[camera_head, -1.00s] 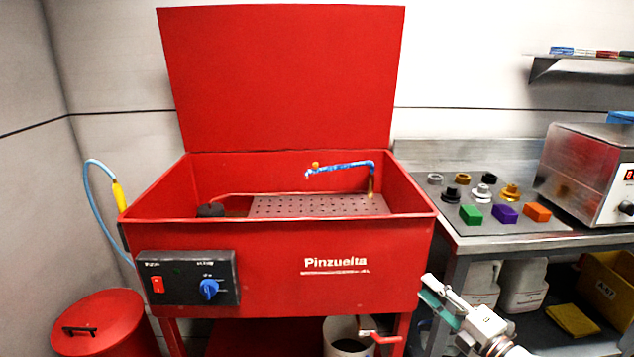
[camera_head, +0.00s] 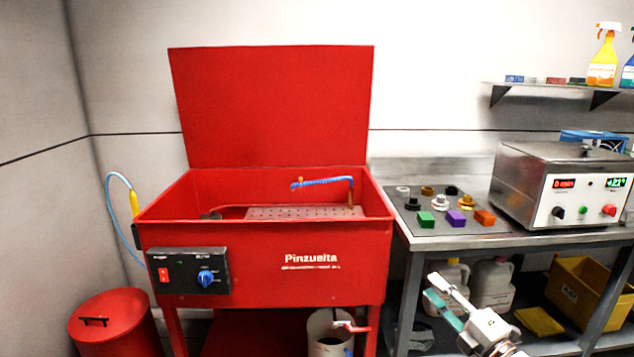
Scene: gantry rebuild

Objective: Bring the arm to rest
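My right gripper (camera_head: 437,293) shows low in the head view, right of centre, with a pale finger and a teal part side by side. It is in front of the workbench's lower part, clear of the bench top, and I see nothing held in it. My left gripper is not in view.
A red parts washer (camera_head: 262,272) with its lid up stands at centre left, a red bin (camera_head: 115,320) beside it. The metal bench (camera_head: 540,238) carries small parts, coloured blocks and an ultrasonic cleaner (camera_head: 560,185). A bucket (camera_head: 328,335), jugs and a yellow crate (camera_head: 580,290) are low down.

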